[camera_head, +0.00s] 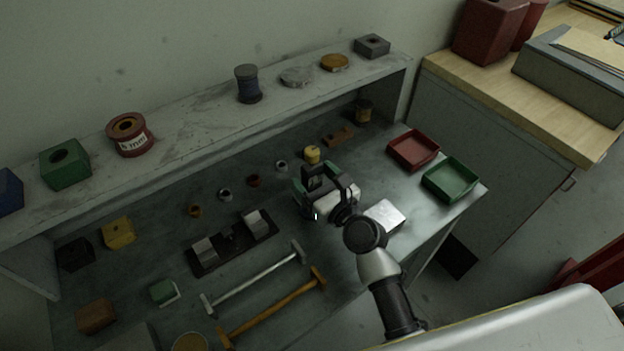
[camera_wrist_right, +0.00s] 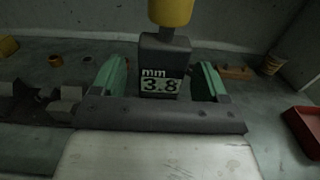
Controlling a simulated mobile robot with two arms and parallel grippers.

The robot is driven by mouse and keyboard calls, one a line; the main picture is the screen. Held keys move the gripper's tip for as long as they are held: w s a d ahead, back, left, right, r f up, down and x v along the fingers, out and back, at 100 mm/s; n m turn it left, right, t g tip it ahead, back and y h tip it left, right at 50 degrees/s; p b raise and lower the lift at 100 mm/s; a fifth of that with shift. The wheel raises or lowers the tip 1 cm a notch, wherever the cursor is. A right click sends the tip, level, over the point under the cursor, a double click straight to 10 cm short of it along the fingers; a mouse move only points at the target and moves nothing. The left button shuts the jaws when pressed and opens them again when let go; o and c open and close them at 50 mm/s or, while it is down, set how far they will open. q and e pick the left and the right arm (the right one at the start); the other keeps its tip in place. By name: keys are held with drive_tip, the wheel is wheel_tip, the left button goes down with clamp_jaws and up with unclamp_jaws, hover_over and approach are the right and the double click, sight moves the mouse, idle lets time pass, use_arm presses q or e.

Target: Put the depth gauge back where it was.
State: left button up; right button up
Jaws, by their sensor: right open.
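The depth gauge (camera_head: 314,178) appears as a dark body with a yellow top, on the bench right of its middle. In the right wrist view the gauge (camera_wrist_right: 160,68) has a display reading "mm 3.8", and it looks upright. My right gripper (camera_head: 318,184) is around it. Its green fingers stand on either side, with visible gaps to the body in the right wrist view (camera_wrist_right: 160,85). The gauge's lower end is hidden behind the gripper. My left gripper is not in view.
A dark holder (camera_head: 232,240) with grey blocks lies left of the gripper. Two long-handled tools (camera_head: 265,300) lie in front. A red tray (camera_head: 413,150) and a green tray (camera_head: 450,179) are at right. A raised shelf (camera_head: 200,120) runs along the back.

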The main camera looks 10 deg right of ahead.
drive_tip(key=x, duration=0.2)
drive_tip(key=shift+w+a+f, duration=0.1)
drive_tip(key=shift+w, duration=0.25)
drive_tip(key=shift+s, duration=0.1)
drive_tip(key=shift+c, duration=0.9)
drive_tip(key=c, duration=0.9)
drive_tip(key=shift+c, duration=0.8)
drive_tip(key=shift+r, duration=0.2)
